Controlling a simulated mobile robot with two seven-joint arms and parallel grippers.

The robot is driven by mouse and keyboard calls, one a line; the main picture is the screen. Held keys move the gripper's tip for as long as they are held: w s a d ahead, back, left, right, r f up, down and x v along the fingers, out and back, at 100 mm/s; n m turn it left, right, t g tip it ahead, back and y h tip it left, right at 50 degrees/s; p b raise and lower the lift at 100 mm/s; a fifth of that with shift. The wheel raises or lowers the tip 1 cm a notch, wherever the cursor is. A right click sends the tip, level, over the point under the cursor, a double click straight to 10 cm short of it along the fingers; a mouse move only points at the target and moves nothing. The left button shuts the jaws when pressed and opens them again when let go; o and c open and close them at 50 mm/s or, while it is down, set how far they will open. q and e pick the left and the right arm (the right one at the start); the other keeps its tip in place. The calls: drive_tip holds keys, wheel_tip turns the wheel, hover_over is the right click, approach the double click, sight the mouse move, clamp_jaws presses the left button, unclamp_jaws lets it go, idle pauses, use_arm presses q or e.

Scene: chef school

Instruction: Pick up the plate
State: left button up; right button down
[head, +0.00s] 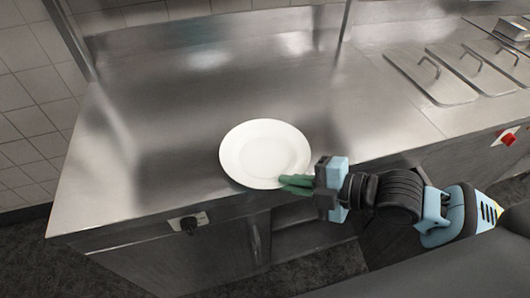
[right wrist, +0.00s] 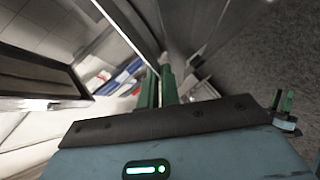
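The white round plate (head: 262,150) is at the front edge of the steel counter in the head view. Its near rim reaches the counter's edge line; I cannot tell whether it rests on the steel or is slightly raised. My right gripper (head: 297,184) is at the plate's lower right rim, its green fingers close together on the rim. In the right wrist view the fingers (right wrist: 160,85) stand close together with a narrow gap; the rim between them is hard to make out. My left gripper is not in view.
The steel counter (head: 150,135) is bare around the plate. Steel lids with handles (head: 430,75) lie at the right. A control knob (head: 189,224) is on the counter front, and a red switch (head: 508,139) is at the right. A steel back wall rises behind.

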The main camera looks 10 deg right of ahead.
drive_tip(key=shift+r, duration=0.2)
